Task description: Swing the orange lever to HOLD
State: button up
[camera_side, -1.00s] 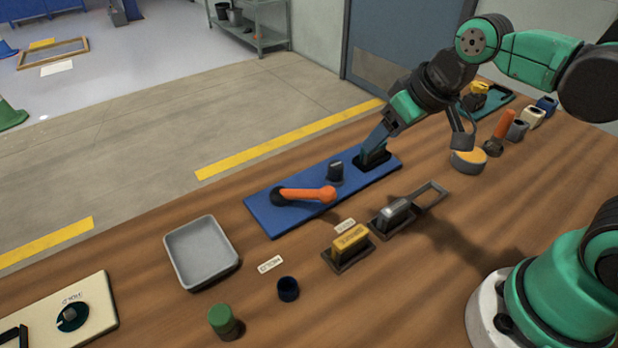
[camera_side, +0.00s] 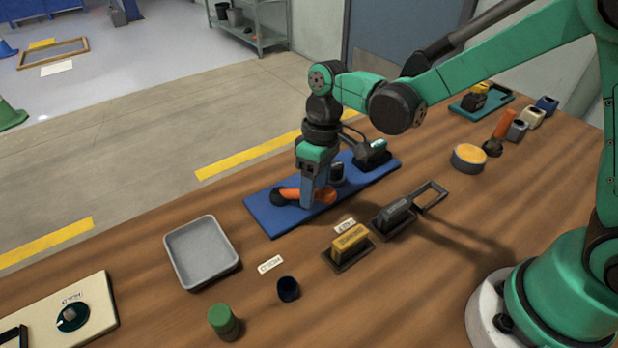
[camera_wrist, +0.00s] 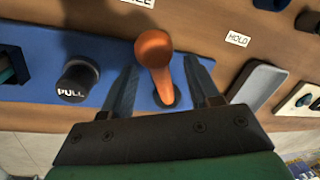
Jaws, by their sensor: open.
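The orange lever (camera_side: 289,194) is mounted on a blue plate (camera_side: 267,216) on the wooden bench. A HOLD label (camera_side: 270,263) lies on the bench in front of the plate; it also shows in the wrist view (camera_wrist: 237,39). My gripper (camera_side: 312,203) is down over the lever's knob end and hides part of it in the side view. In the wrist view, the open fingers of my gripper (camera_wrist: 163,72) stand on either side of the orange lever (camera_wrist: 154,52), with gaps visible. A second label (camera_side: 345,225), partly cut off in the wrist view, lies further right.
A black PULL knob (camera_wrist: 76,80) stands on the plate close beside my gripper, with a dark green-topped block (camera_side: 373,152) beyond it. A grey tray (camera_side: 234,265) sits left of the plate. A yellow block (camera_side: 349,240) and a dark cup (camera_side: 288,290) stand in front.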

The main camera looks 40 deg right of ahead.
jog(key=shift+s+a+f, duration=0.1)
jog(key=shift+a+f, duration=0.05)
jog(key=shift+f, duration=0.75)
grip_shut()
dwell(0.8)
